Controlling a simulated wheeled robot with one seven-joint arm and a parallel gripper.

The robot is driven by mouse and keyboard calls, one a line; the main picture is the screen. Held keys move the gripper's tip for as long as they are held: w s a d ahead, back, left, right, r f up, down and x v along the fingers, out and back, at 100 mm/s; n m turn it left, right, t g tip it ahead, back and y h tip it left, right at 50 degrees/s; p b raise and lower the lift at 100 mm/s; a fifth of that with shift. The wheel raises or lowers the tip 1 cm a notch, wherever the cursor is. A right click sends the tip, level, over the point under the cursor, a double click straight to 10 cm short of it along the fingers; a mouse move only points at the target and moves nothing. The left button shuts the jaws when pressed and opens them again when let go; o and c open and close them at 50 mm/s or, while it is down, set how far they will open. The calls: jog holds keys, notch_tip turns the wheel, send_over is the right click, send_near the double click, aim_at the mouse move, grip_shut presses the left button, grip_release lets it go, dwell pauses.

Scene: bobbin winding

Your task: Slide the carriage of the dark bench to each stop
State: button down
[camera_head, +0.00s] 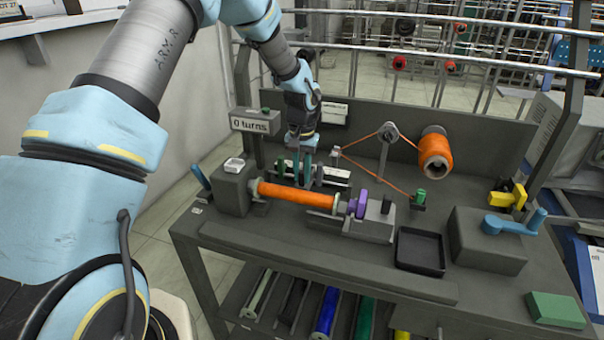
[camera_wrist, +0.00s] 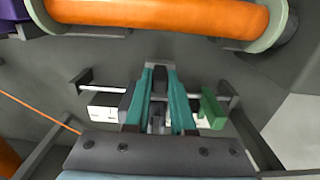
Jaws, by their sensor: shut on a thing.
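The dark bench (camera_head: 330,265) fills the head view. A light rail (camera_wrist: 98,90) runs across its top behind the orange bobbin (camera_head: 296,195). My gripper (camera_head: 302,178) points down over this rail, and its teal fingers (camera_wrist: 160,104) are shut on the small dark carriage (camera_wrist: 158,110). The fingers hide much of the carriage. A green block (camera_wrist: 211,108) stands close by the fingers on the right in the wrist view. A dark block with white pieces (camera_wrist: 104,109) is on the left. In the head view the green block (camera_head: 280,167) is left of the fingers.
The orange bobbin lies between the drive block (camera_head: 232,190) and a purple part (camera_head: 357,204). An orange thread runs from a spool (camera_head: 434,153) past a post (camera_head: 387,150). A sign reading "0 turns" (camera_head: 255,124) stands behind left. A black tray (camera_head: 420,251) sits right of centre.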

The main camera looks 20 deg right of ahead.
jog(key=w+a, duration=0.3)
jog(key=shift+w+a+b, duration=0.25)
jog(key=shift+a+b, duration=0.05)
jog(key=shift+a, duration=0.05)
jog(key=c, duration=0.8)
grip_release()
jog(key=shift+o, duration=0.2)
notch_tip(320, 180, up, 11)
jog(key=b, duration=0.2)
jog(key=shift+b, duration=0.35)
jog(key=shift+f, duration=0.1)
